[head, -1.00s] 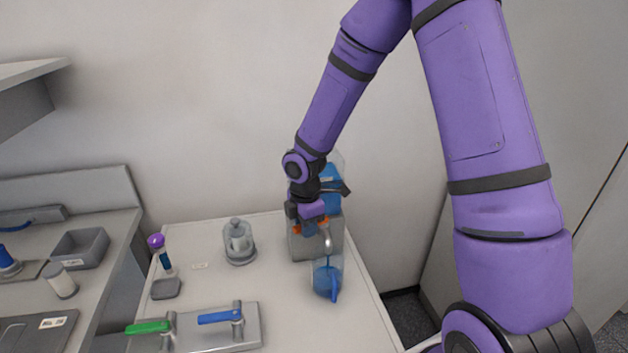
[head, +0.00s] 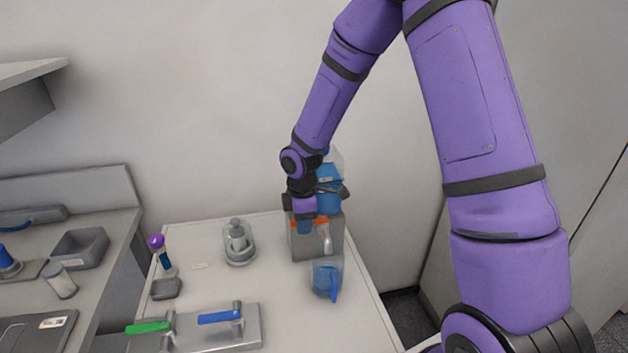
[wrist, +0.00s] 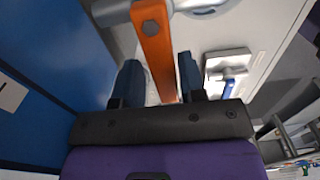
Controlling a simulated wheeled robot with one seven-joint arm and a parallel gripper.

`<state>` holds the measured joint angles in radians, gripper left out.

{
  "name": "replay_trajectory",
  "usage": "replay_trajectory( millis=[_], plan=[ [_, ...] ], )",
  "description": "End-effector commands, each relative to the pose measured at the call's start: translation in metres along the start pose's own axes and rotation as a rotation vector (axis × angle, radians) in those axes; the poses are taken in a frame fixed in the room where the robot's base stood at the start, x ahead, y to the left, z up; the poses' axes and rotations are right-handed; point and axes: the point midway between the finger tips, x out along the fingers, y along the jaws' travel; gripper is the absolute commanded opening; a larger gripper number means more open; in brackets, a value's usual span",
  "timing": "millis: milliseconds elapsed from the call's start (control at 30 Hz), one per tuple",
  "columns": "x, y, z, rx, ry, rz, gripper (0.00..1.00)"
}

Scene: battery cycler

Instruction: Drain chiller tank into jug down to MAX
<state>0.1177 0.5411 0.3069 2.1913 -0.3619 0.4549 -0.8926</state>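The chiller (head: 316,245) is a grey box at the back right of the white bench, with a clear tank (head: 330,172) of blue liquid above. My arm partly hides the tank, and I cannot read a MAX mark. A clear jug (head: 326,278) with blue liquid and a blue handle stands below the pale spout (head: 326,238). My gripper (head: 305,228) is at the chiller's front. In the wrist view, my gripper (wrist: 158,82) is open, its dark fingers on either side of the orange tap lever (wrist: 155,50), with a visible gap at the left finger.
A glass vessel (head: 239,243) stands left of the chiller. A fixture with a blue-handled lever (head: 219,317) and a green-handled lever (head: 148,327) lies at the front. A purple-capped tube (head: 160,250) stands at the bench's left. Bare bench surrounds the jug's left side.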

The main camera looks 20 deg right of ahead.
Motion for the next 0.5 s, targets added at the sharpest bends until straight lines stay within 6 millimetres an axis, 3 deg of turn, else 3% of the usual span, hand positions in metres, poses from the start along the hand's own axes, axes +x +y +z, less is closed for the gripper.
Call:
replay_trajectory(
  millis=[233, 500],
  plan=[
    [-0.005, 0.001, 0.0, 0.001, 0.0, 0.001, 0.37],
    [-0.033, 0.002, 0.0, 0.001, 0.0, 0.002, 0.37]
  ],
)
